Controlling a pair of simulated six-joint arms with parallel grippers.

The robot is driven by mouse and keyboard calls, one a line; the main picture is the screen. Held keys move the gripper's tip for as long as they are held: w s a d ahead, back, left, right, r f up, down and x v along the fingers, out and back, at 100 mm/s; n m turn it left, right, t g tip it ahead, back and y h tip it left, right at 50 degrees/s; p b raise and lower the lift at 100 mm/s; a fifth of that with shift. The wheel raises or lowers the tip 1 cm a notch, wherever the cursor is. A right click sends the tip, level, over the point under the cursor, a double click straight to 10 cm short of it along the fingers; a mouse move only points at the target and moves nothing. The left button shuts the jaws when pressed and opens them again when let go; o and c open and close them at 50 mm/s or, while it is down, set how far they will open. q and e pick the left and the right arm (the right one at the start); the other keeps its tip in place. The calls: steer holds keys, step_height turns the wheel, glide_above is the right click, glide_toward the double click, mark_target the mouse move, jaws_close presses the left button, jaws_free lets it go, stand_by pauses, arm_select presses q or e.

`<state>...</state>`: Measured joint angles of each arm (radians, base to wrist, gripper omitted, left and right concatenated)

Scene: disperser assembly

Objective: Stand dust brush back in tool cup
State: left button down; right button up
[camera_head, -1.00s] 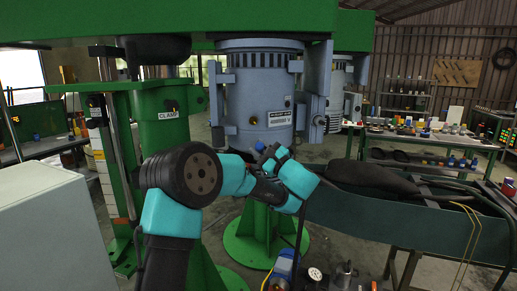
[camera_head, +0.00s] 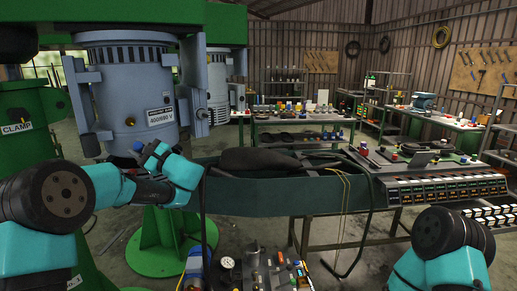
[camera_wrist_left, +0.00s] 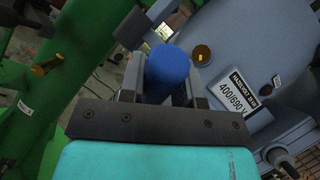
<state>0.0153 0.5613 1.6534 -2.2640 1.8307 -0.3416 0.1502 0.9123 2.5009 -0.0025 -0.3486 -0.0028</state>
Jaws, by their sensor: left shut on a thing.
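My left gripper (camera_head: 146,150) is raised in front of the grey-blue motor and is shut on a blue, round-ended thing (camera_head: 137,147). The blue end also shows between the jaws in the left wrist view (camera_wrist_left: 167,72). It may be the handle of the dust brush; no bristles show, and the jaws and wrist hide the rest. I cannot make out the tool cup for certain. Small tools and parts crowd the bottom edge of the head view. My right arm shows at the bottom right, but its gripper is out of view.
The grey-blue motor (camera_head: 125,85) stands close behind the left gripper, beside the green clamp column (camera_head: 22,140). A dark green bench (camera_head: 280,195) runs across the middle. A round gauge (camera_head: 227,263) and small parts lie low in front. Stocked tables (camera_head: 300,122) stand farther back.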

arm_select(q)
steer(key=shift+w+a, duration=0.65)
steer(key=shift+w, duration=0.3)
steer(key=shift+s, duration=0.1)
steer(key=shift+s+d, duration=0.75)
steer(key=shift+s, duration=0.25)
steer(key=shift+s+d, duration=0.75)
steer(key=shift+s, duration=0.25)
steer(key=shift+w+a, duration=0.7)
steer(key=shift+w, duration=0.2)
steer(key=w+a, duration=0.2)
steer(key=w, duration=0.1)
steer(key=w+a, duration=0.1)
steer(key=w, duration=0.1)
steer(key=shift+a, duration=0.25)
steer(key=w+d, duration=0.4)
steer(key=d, duration=0.1)
steer(key=shift+w+d, duration=0.4)
